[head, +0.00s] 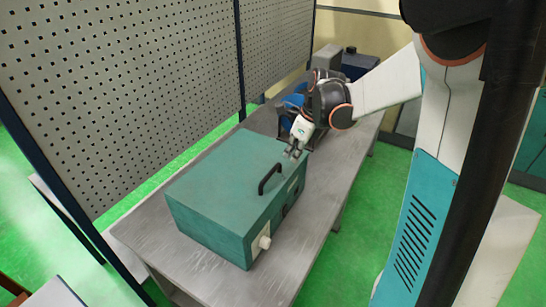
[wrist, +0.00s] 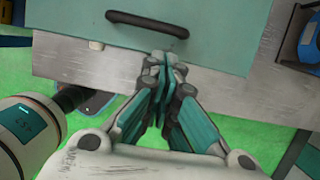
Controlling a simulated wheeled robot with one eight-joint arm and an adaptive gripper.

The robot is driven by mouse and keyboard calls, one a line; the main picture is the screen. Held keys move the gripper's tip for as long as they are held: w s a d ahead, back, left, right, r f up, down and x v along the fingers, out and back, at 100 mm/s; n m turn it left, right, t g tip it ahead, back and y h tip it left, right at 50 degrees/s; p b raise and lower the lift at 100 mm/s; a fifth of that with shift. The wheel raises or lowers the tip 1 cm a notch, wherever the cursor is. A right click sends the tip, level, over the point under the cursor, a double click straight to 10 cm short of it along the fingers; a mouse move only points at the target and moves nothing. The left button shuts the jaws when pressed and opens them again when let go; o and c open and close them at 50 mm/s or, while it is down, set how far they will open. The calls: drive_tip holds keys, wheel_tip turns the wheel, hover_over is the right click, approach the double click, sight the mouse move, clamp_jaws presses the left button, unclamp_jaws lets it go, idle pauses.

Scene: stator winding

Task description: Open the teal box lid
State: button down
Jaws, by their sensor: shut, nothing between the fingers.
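The teal box (head: 225,193) stands on the grey metal table with its lid down. A black handle (head: 270,178) is fixed on the lid near its front edge. A light knob (head: 262,243) sticks out at the box's lower end. In the wrist view the lid (wrist: 235,22) fills the top, with the handle (wrist: 147,24) at upper left. My gripper (head: 293,152) is shut and empty at the far end of the box, apart from the handle.
The grey table (head: 285,255) has bare room at the near end and along the box's right side. Blue and dark items (head: 291,103) stand behind my gripper. A perforated panel (head: 120,90) rises along the table's left side. Green floor lies around.

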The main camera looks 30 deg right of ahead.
sight(280, 180)
drive_tip(key=b+x, duration=0.1)
drive_tip(key=x, duration=0.9)
drive_tip(key=r+g+p, duration=0.1)
drive_tip(key=r, duration=0.2)
drive_tip(key=w+a+r+h+p, duration=0.1)
drive_tip(key=r+p, duration=0.1)
drive_tip(key=r, duration=0.2)
drive_tip(key=w+r+g+p, duration=0.1)
drive_tip(key=r, duration=0.2)
drive_tip(key=shift+w+a+r+g+h+p, duration=0.15)
drive_tip(key=shift+w+a+g+h+p, duration=0.1)
drive_tip(key=shift+a+g+h+p, duration=0.1)
drive_tip(key=w+a+r+p, duration=0.3)
drive_tip(key=w+a+r, duration=0.3)
drive_tip(key=w+r, duration=0.2)
drive_tip(key=w+a+r+p, duration=0.4)
drive_tip(key=w+a+r, duration=0.3)
drive_tip(key=w, duration=0.4)
drive_tip(key=shift+w+r, duration=0.3)
drive_tip(key=shift+r, duration=0.3)
